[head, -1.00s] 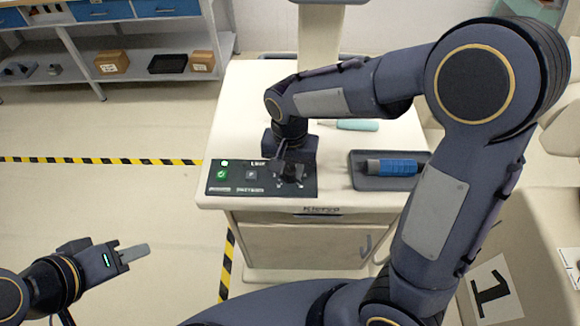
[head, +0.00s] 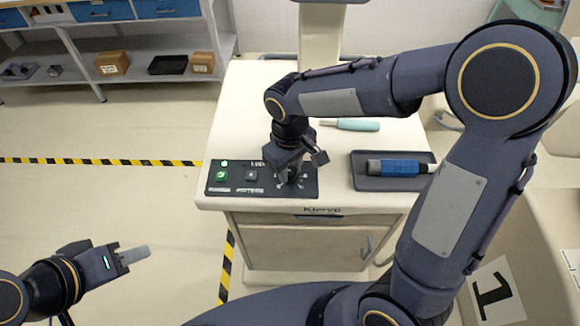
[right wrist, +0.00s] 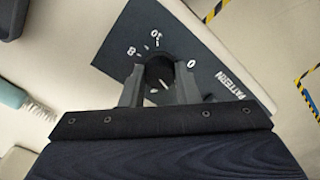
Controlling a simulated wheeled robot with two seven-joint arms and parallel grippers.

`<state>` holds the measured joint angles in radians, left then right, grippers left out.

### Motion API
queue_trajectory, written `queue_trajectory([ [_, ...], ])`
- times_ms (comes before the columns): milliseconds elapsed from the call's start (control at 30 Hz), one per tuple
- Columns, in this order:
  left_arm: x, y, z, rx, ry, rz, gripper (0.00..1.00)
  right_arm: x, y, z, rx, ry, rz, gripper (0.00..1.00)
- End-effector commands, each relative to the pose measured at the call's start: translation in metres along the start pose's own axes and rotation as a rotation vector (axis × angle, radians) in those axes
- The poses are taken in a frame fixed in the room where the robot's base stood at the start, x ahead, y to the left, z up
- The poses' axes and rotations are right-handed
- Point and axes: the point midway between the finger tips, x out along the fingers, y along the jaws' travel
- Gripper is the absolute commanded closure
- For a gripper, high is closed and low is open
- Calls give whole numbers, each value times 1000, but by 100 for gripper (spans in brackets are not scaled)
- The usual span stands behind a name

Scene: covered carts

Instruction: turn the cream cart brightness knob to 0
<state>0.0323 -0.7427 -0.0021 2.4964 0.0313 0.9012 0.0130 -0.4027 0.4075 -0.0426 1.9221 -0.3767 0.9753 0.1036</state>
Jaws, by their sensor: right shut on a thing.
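The cream cart (head: 240,105) stands ahead of me with a dark control panel (head: 233,189) at its front left corner. My right gripper (head: 289,178) is over the panel's right part, shut on the brightness knob. In the right wrist view the dark knob (right wrist: 159,73) sits between the fingers (right wrist: 158,92). Scale numbers show around it, with 0 (right wrist: 191,65) at the right and 8 at the left.
The panel has a lit green button (head: 221,174) and a small dark button (head: 251,175). A dark tray (head: 366,184) with a blue-gripped tool (head: 397,168) lies to the right. A teal-handled tool (head: 357,125) lies behind. Open floor lies left of the cart.

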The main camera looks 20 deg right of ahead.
Motion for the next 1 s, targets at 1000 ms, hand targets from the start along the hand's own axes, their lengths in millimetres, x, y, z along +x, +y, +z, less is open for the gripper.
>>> queue_trajectory([
  [1000, -8, 4, -4, 0, 0, 0, 64, -2, 0, 0, -907, 2, 2, 95],
])
